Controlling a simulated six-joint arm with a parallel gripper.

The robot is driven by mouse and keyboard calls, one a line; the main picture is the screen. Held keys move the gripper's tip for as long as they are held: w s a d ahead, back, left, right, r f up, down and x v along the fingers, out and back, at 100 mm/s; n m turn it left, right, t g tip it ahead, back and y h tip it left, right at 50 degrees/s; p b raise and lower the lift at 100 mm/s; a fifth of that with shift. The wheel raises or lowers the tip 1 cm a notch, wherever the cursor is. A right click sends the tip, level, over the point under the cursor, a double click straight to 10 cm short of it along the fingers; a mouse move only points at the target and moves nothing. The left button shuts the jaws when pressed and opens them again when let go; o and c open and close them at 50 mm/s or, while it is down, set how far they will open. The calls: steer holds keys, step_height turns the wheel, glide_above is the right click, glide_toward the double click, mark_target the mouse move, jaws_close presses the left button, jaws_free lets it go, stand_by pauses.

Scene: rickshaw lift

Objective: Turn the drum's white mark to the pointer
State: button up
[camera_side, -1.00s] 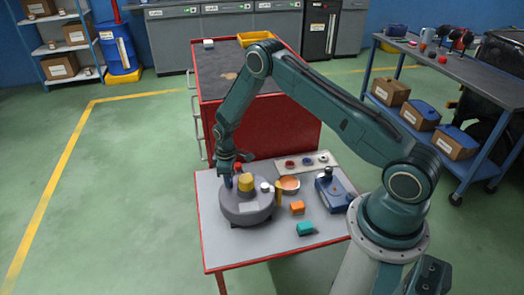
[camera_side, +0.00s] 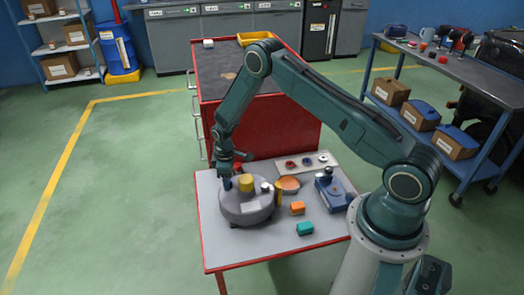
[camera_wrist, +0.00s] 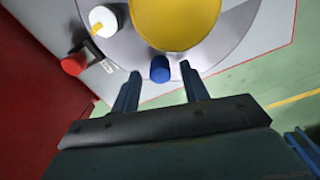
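The grey drum (camera_side: 237,212) sits on the small work table, with a yellow hub (camera_side: 246,184) at its middle. A white patch (camera_side: 250,208) shows on its near side, probably the mark. A blue peg (camera_wrist: 160,70) and a white peg (camera_side: 266,187) stand on its top. A yellow upright piece (camera_side: 279,194), perhaps the pointer, is at the drum's right. My gripper (camera_wrist: 160,74) is low over the drum's left part. Its two blue fingers are apart, one on each side of the blue peg, with gaps showing; contact cannot be told.
A red knob (camera_wrist: 73,65) is close to the drum. Orange (camera_side: 297,208) and teal (camera_side: 305,228) blocks, an orange bowl (camera_side: 288,184) and a blue device (camera_side: 330,192) lie to the right. A red cabinet (camera_side: 268,125) stands behind the table.

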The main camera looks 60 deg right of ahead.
steer(key=shift+r, duration=0.1)
step_height(320, 180, up, 14)
steer(key=shift+f, duration=0.2)
stand_by(0.8)
